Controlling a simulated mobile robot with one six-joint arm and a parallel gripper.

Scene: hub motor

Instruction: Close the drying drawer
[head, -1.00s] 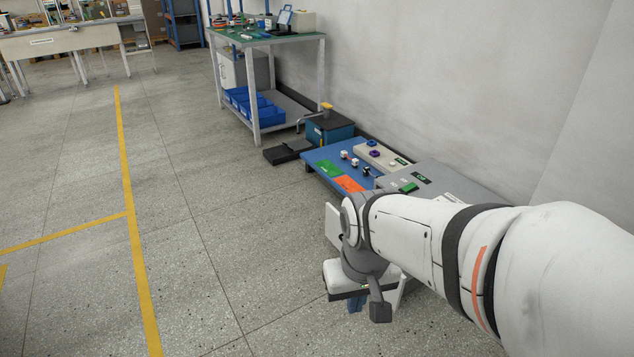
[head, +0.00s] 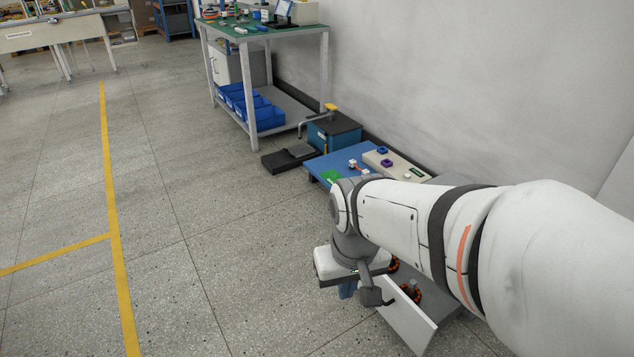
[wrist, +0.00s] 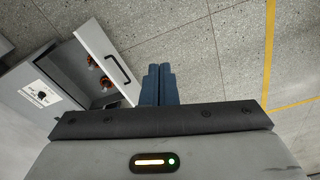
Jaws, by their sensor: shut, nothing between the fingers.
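The drying drawer stands open. Its white front panel (head: 408,318) shows below my arm in the head view, with round copper-coloured parts (head: 412,291) inside. In the wrist view, the drawer front (wrist: 96,48) carries a black bar handle (wrist: 118,68); the drawer sticks out from a grey cabinet (wrist: 35,85) with a white label. My gripper's blue fingers (wrist: 158,84) are shut and empty, just right of the handle in the wrist view, on the outer side of the drawer front. I cannot tell whether they touch it. In the head view, my arm hides most of the cabinet.
A blue-topped bench (head: 335,163) with small parts and a pale control box (head: 395,164) stands by the wall. A blue box (head: 333,131) and a green-topped workbench (head: 270,30) are behind it. The speckled floor to the left is open, with yellow lines (head: 112,215).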

